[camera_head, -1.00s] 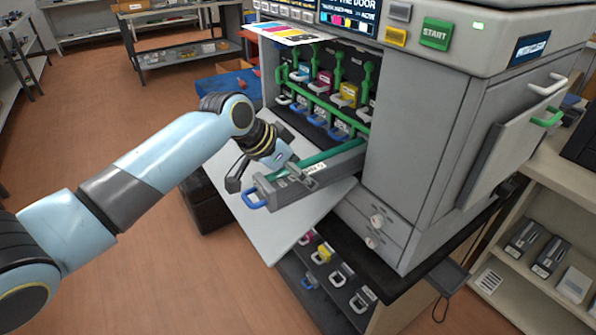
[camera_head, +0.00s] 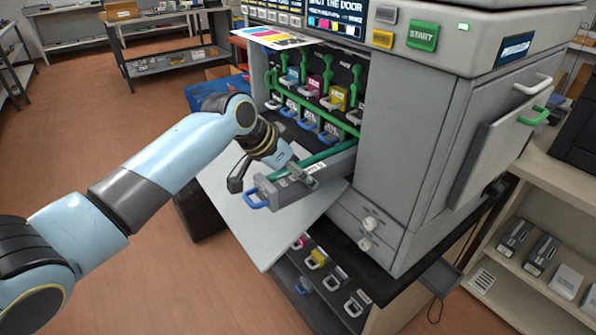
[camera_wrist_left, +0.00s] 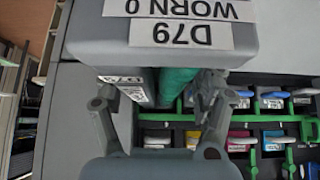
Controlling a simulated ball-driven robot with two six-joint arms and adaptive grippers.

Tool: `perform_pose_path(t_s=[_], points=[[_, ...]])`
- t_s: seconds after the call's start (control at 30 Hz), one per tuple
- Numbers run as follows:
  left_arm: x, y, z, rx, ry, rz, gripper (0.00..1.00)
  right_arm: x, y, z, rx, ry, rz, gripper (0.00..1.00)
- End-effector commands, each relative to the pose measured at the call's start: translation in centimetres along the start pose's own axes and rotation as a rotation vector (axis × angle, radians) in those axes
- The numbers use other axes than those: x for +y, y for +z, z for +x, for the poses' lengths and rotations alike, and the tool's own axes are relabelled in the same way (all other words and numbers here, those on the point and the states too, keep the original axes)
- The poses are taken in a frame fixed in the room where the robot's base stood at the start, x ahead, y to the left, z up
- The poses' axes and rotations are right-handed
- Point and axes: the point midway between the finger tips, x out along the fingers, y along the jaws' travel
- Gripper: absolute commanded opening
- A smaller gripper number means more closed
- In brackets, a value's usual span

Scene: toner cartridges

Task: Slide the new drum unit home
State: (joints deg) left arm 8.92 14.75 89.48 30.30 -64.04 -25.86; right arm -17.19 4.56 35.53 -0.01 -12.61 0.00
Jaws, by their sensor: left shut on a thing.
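The drum unit (camera_head: 315,176) is a long grey tray with a green roller and a blue loop handle (camera_head: 258,200) at its outer end. It lies over the lowered door, its far end inside the printer opening. My left gripper (camera_head: 286,174) is shut on it near the outer end. In the left wrist view, the drum unit (camera_wrist_left: 263,38) carries upside-down labels reading "D79" and "WORN 0"; the gripper fingers (camera_wrist_left: 158,100) straddle its body. The printer (camera_head: 400,150) hides the inner end. My right gripper is out of view.
The white door panel (camera_head: 262,235) lies lowered under the drum unit. Coloured cartridges (camera_head: 336,98) and green levers (camera_head: 327,72) line the bay behind it. The printer's solid front stands close on the right. Shelves below hold spare cartridges (camera_head: 316,258). Floor at left is open.

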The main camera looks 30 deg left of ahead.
Motion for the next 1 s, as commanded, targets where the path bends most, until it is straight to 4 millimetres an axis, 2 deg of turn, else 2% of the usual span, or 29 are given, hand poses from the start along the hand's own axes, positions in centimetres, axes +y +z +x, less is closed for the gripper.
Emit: perform_pose_path(t_s=[1.0], points=[[-0.1,-3.1,2.2,0.004,-0.001,0.001,0.11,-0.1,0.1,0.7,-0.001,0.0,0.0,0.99]])
